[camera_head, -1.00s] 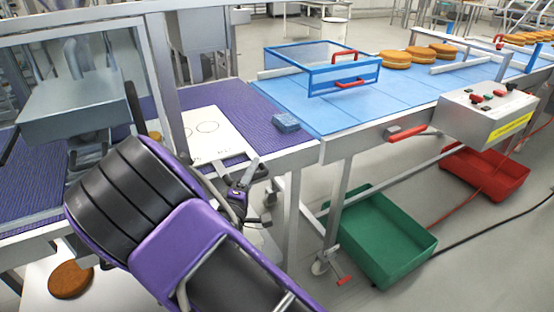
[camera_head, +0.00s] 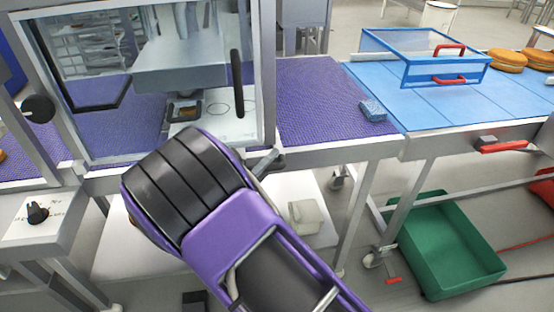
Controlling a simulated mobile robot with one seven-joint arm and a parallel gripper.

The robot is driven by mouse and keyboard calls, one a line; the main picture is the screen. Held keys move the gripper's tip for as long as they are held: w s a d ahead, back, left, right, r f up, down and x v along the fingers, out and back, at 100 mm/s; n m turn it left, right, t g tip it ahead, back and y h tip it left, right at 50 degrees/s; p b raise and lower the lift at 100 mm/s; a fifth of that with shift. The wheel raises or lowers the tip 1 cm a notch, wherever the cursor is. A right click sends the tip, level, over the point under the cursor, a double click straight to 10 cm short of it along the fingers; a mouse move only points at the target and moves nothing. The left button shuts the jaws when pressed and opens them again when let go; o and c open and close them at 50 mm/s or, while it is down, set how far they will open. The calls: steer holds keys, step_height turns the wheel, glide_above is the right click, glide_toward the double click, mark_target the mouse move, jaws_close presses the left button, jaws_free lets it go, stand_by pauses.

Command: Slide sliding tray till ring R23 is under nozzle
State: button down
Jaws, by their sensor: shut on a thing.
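The sliding tray (camera_head: 240,127) is a white plate with ring outlines. It lies on the purple belt, partly inside the machine's frame, its front edge hidden by my arm. One empty ring (camera_head: 217,107) shows right of the machine head; ring labels are too small to read. A small brown round (camera_head: 184,109) in a dark holder sits at the tray's left, below the grey machine head (camera_head: 190,68). The nozzle tip cannot be made out. My gripper (camera_head: 265,161) is at the tray's front right, mostly hidden behind my purple and black arm; it is shut on the tray.
A clear guard door with a black handle (camera_head: 236,83) stands close behind my gripper. A blue sponge (camera_head: 372,110) lies on the belt at right. A blue-framed box (camera_head: 425,66) stands on the blue table. A green crate (camera_head: 452,243) is on the floor.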

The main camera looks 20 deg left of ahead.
steer(key=shift+w+r, duration=0.1)
steer(key=shift+r, duration=0.3)
steer(key=c, duration=0.8)
jaws_free()
steer(key=shift+o, duration=0.2)
steer(key=shift+f, duration=0.1)
steer(key=v, duration=1.7)
steer(key=shift+s+f, duration=0.2)
steer(key=shift+s, duration=0.1)
